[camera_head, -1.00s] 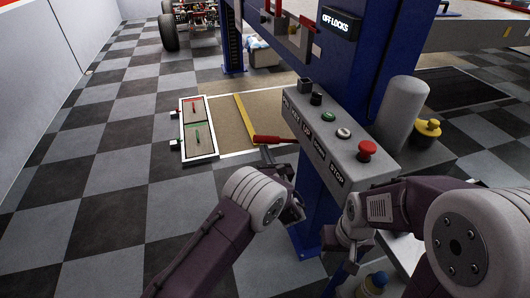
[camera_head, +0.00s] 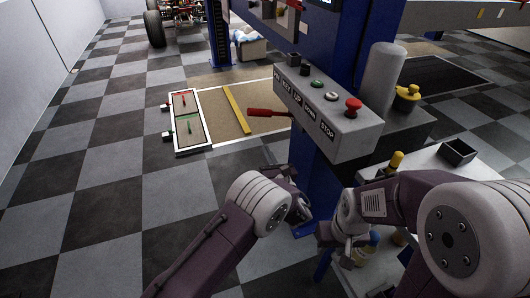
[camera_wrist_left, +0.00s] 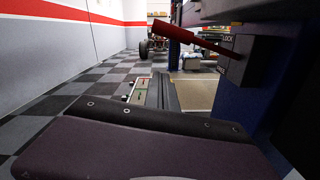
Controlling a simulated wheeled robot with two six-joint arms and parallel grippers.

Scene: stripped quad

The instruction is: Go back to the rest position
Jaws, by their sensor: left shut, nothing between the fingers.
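In the head view my left gripper (camera_head: 300,212) is at the lower middle, beyond its white wrist. It is shut and empty, in front of the blue post (camera_head: 312,172) and below the control box. My right gripper (camera_head: 340,250) is bent inward to the right of it, partly hidden by its own arm. Its fingers are too small and dark to read. The grey control box (camera_head: 338,136) carries several buttons, among them a red STOP button (camera_head: 353,106). A red-handled lever (camera_head: 268,112) sticks out left of it, and the red lever also shows in the left wrist view (camera_wrist_left: 190,38).
A white-topped table (camera_head: 425,163) with a black open tray (camera_head: 458,152) and a yellow-capped bottle (camera_head: 396,160) stands at the right, close to my right arm. A framed floor panel (camera_head: 187,122) lies at the left. The chequered floor (camera_head: 100,200) is clear there.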

